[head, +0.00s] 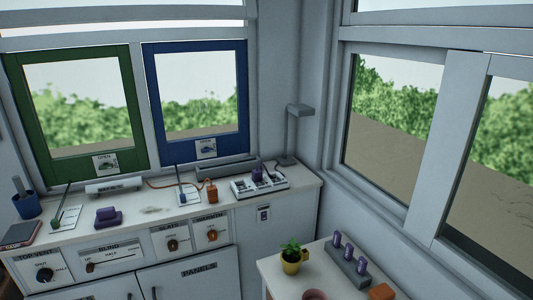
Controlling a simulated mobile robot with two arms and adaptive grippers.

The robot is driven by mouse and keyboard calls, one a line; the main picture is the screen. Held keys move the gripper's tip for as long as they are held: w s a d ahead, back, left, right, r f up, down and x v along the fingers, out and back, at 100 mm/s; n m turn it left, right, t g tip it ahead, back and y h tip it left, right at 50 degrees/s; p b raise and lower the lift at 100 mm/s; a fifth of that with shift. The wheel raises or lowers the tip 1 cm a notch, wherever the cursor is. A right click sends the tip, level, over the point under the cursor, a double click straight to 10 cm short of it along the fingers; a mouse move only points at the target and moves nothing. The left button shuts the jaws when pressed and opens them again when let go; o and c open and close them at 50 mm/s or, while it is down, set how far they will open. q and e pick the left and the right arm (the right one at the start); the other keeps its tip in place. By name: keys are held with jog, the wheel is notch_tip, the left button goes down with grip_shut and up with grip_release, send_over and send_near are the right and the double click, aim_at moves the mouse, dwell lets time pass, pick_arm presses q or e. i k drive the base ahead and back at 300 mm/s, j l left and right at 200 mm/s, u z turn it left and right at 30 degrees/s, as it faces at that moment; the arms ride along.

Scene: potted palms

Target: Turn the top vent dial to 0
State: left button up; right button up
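The top vent dial (44,274) is a round black knob on a white panel labelled TOP VENT (34,258), on the cabinet front at the lower left. Small marks stand around the knob, and one to its right seems to read HALF. The pointer's exact direction is too small to tell. Neither of my grippers shows in the head view.
Right of the dial are a BLIND slider panel (110,258) and two smaller dials (173,244) (212,236). The counter (140,225) above carries a dark book (22,234), a blue cup (27,206) and a keyed panel (259,187). A side table holds a potted plant (291,262).

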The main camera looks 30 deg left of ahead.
aim_at(44, 275)
jog(key=u, duration=2.45)
jog(key=i+j, duration=0.2)
jog(key=i+j+z, duration=0.1)
jog(key=j, duration=0.35)
jog(key=i+j, duration=0.25)
jog(key=i+j+z, duration=0.1)
jog(key=j, duration=0.3)
jog(key=i+j, duration=0.25)
